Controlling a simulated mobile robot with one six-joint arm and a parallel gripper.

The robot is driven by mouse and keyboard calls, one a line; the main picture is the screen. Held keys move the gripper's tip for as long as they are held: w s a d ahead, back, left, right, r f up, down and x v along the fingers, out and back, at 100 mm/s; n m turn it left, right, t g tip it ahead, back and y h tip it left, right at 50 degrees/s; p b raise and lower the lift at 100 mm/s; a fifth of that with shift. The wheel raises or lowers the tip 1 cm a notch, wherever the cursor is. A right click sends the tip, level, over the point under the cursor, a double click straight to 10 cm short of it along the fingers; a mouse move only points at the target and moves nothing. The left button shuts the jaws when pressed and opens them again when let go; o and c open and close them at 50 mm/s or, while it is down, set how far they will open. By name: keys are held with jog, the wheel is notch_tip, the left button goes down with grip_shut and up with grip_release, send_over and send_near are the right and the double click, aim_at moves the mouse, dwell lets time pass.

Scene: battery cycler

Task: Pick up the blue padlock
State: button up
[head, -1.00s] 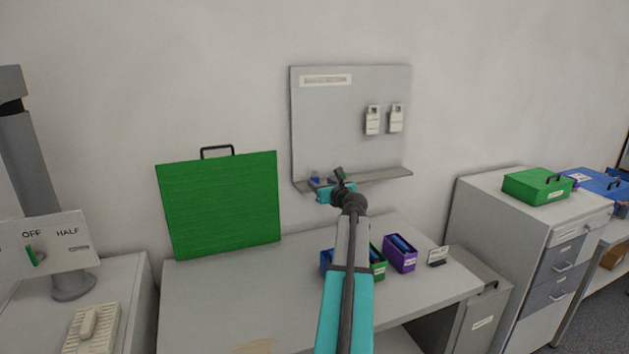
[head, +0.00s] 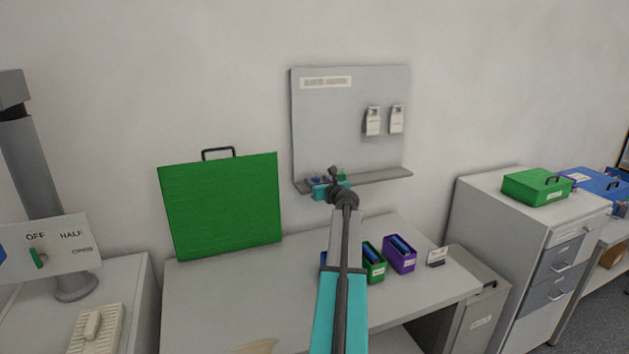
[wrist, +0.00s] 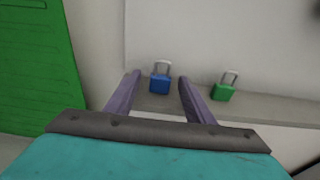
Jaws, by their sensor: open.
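The blue padlock (wrist: 160,84) stands upright on the grey shelf (wrist: 260,106), its silver shackle up. In the wrist view it shows between the two purple fingers of my gripper (wrist: 159,82), which is open and empty. The padlock appears ahead of the fingertips; I cannot tell the exact gap. In the head view my gripper (head: 318,183) is at the left part of the shelf (head: 385,178), and the padlock is small and hard to make out beside it. A green padlock (wrist: 223,91) stands on the shelf to the right, outside the fingers.
A grey board (head: 340,120) with two white tags hangs above the shelf. A large green panel (head: 220,205) stands to the left. Below are a table (head: 220,300) and bins, including a green bin (head: 374,263) and a purple bin (head: 400,255).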

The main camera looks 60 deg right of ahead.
dwell(0.6)
jog(key=c, duration=1.2)
jog(key=shift+o, duration=0.2)
jog(key=shift+r, duration=0.15)
jog(key=shift+r+b, duration=0.55)
jog(key=shift+r, duration=0.85)
jog(key=shift+s+a+r, duration=0.1)
jog(key=shift+a+r, duration=0.1)
jog(key=s+a+b, duration=0.1)
jog(key=s+a, duration=0.2)
jog(key=a, duration=0.3)
jog(key=s+a+r+b, duration=0.1)
jog(key=s+a+b, duration=0.1)
jog(key=s+a, duration=0.2)
jog(key=a, duration=0.3)
jog(key=shift+s+a+r, duration=0.2)
jog(key=shift+a+r, duration=0.05)
jog(key=shift+a, duration=0.05)
jog(key=shift+s, duration=0.1)
